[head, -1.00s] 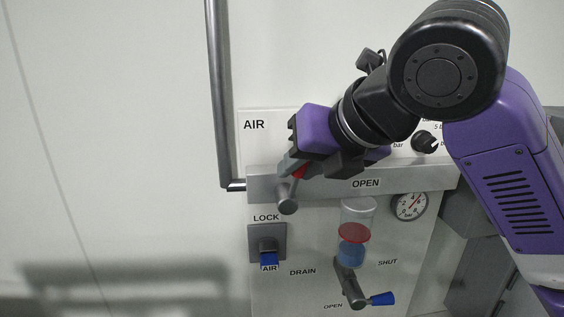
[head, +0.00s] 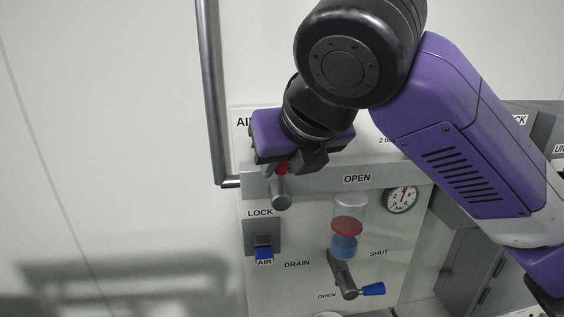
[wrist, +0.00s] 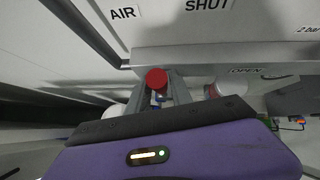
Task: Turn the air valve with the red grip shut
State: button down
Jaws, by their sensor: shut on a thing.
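The air valve (head: 281,200) has a grey round hub on the front of the grey rail, with a short lever. Its red grip (head: 282,168) points nearly straight up from the hub in the head view. My gripper (head: 286,163) is shut on the red grip and comes down on it from above. The wrist view shows the grip's round red end (wrist: 157,78) between the two grey fingers. The OPEN label (head: 357,178) lies to the right of the valve. The SHUT label (wrist: 207,5) shows above in the wrist view; my gripper hides it in the head view.
Below are a blue lock tab (head: 264,253), a drain lever with a blue grip (head: 373,289), a bowl with blue liquid (head: 345,246) and a pressure gauge (head: 402,198). A vertical grey bar (head: 212,90) stands close left of my gripper.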

jog(key=c, duration=1.1)
grip_release()
jog(key=shift+a, duration=0.1)
jog(key=shift+c, duration=0.2)
jog(key=b+v, duration=0.1)
jog(key=v, duration=0.6)
jog(key=shift+s+r+b, duration=0.2)
jog(key=shift+s+b, duration=0.05)
jog(key=shift+b, duration=0.15)
